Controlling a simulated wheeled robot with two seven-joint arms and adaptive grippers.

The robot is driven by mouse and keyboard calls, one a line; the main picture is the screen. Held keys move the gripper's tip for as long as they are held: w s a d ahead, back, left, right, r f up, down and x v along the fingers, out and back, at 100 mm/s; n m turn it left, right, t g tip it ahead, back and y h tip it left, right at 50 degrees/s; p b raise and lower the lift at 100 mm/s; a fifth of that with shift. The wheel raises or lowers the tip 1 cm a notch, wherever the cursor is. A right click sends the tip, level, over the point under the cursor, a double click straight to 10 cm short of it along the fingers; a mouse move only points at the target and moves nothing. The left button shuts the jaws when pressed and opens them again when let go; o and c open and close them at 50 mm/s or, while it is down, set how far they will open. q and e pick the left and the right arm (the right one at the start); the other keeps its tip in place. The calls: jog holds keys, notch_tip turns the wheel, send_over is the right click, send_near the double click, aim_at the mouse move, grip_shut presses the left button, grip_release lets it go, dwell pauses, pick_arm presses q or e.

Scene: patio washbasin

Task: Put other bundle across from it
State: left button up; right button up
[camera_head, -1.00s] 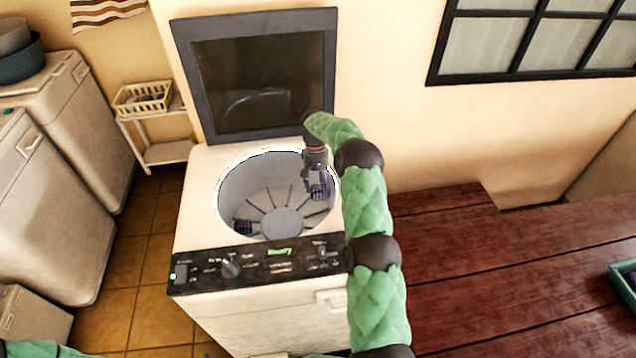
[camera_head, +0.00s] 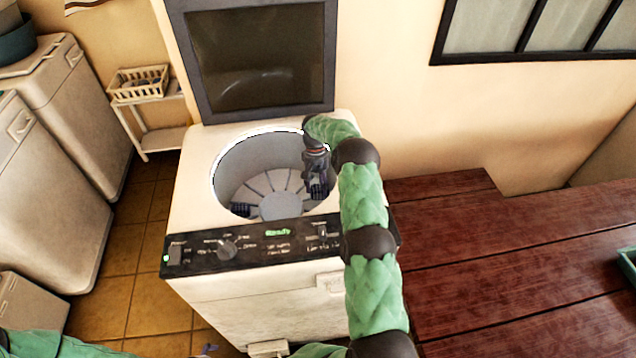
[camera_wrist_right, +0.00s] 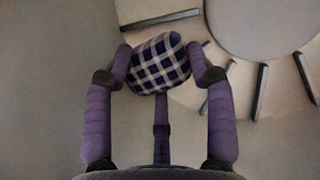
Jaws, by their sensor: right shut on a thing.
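A top-loading washing machine (camera_head: 188,192) stands with its lid (camera_head: 262,62) raised against the wall. Its round drum is open, with a finned floor and a central hub (camera_head: 280,206). One dark checkered bundle (camera_head: 240,210) lies at the left side of the drum floor. My right gripper (camera_head: 318,187) reaches down into the right side of the drum. It is shut on the other bundle (camera_wrist_right: 160,64), a dark blue and white checkered one, which shows between the fingers in the right wrist view, over the drum floor. My left gripper is not in view; only green arm parts show at the bottom left.
A dark red wooden bench (camera_head: 480,240) fills the right side, with a green tray (camera_head: 627,266) at its edge. White appliances (camera_head: 45,190) stand at the left. A small shelf with a basket (camera_head: 138,84) is behind. Tiled floor lies between them.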

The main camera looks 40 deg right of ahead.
jog(key=shift+f+b, duration=1.4)
jog(key=shift+f, duration=1.05)
jog(key=o, duration=1.4)
jog(key=v, duration=1.2)
jog(key=shift+r, duration=0.1)
